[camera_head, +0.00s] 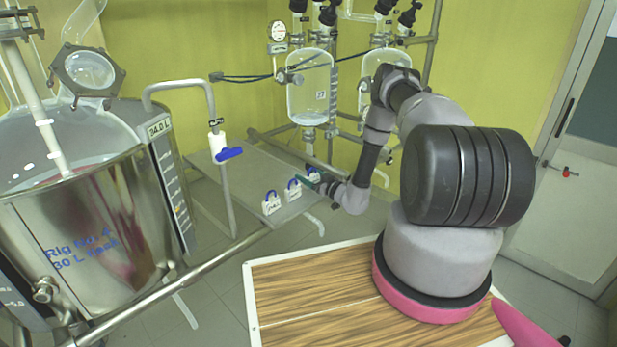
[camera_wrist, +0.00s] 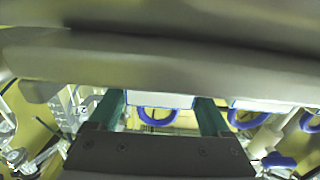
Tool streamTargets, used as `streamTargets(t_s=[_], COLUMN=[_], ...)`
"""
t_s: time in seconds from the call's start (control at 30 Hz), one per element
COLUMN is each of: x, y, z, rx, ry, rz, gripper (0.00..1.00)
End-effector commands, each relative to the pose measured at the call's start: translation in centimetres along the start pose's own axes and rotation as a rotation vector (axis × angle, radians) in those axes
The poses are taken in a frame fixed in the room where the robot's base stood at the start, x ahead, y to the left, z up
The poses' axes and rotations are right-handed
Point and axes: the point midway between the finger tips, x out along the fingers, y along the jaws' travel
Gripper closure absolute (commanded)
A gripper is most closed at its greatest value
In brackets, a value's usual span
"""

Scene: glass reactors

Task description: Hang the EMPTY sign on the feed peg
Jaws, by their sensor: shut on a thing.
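Three small white signs with blue loop handles are in a row on the grey table. They are a near one (camera_head: 271,206), a middle one (camera_head: 293,194) and a far one (camera_head: 313,171). Their lettering is too small to read, so I cannot tell which says EMPTY. My gripper (camera_head: 308,181) is at the far end of the row, shut on a sign, apparently the far one. In the wrist view this sign (camera_wrist: 160,99) is between the teal fingers, its blue loop showing. Another sign's loop (camera_wrist: 247,119) shows to the right. I cannot make out the feed peg.
The grey table (camera_head: 240,165) is otherwise mostly bare. A bent pipe with a blue-handled valve (camera_head: 229,154) stands at its left edge. A steel vessel (camera_head: 110,220) fills the left. Glass reactors (camera_head: 309,88) and their frame stand behind the table.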

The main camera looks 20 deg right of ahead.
Motion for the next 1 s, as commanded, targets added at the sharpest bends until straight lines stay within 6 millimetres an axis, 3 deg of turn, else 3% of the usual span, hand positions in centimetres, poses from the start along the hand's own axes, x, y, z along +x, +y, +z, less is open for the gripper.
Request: streamTargets(t_s=[0.43, 0.47, 0.5, 0.87, 1.0], x=[0.0, 0.0, 0.0, 0.0, -2.5], y=[0.0, 0.0, 0.0, 0.0, 0.2], z=[0.7, 0.8, 0.7, 0.7, 0.8], rx=[0.0, 0.0, 0.0, -0.001, 0.004], ry=[0.0, 0.0, 0.0, 0.0, -0.002], rz=[0.0, 0.0, 0.0, -0.001, 0.005], gripper=[0.74, 0.15, 0.0, 0.0, 0.0])
